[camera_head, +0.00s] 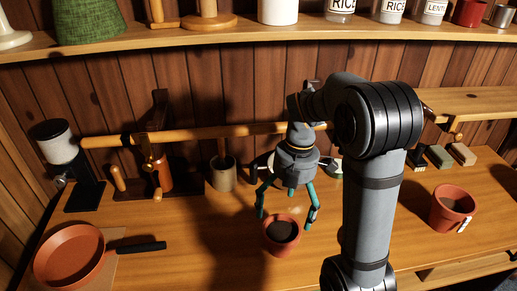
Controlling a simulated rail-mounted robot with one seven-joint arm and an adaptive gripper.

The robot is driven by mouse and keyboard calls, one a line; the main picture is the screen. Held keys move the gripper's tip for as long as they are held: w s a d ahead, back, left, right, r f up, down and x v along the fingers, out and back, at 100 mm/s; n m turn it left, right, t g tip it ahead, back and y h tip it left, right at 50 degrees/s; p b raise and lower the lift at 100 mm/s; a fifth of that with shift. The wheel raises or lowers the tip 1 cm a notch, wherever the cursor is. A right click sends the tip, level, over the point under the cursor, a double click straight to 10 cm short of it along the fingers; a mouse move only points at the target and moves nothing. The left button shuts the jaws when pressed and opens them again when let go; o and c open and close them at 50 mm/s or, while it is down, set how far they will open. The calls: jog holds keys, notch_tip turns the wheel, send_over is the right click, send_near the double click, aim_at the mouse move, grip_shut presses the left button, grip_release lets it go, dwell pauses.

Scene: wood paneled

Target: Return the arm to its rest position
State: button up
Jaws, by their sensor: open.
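My gripper (287,206) hangs from my grey arm, pointing down, near the middle of the wooden counter. Its teal fingers are spread apart with nothing seen between them. A terracotta pot (269,243) with dark contents stands upright on the counter just below and in front of the fingers. From this view I cannot tell whether a fingertip touches its rim. My arm hides part of the counter and the back wall to the right of the gripper.
Another terracotta pot (437,222) with a white tag stands at the right. A round terracotta dish (70,257) lies at the left, near a dark-handled tool (141,247). A wooden press-like device (158,172) stands behind. A loaded shelf (180,39) runs above.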

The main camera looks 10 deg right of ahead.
aim_at(281, 236)
jog(key=f, duration=0.7)
jog(key=s+a+f+b, duration=0.1)
jog(key=f, duration=0.3)
jog(key=shift+a+f, duration=0.1)
jog(key=shift+f, duration=0.2)
notch_tip(281, 236, up, 3)
jog(key=shift+w+r, duration=0.15)
jog(key=shift+d+r, duration=0.2)
jog(key=shift+r, duration=0.35)
jog(key=shift+s, duration=0.2)
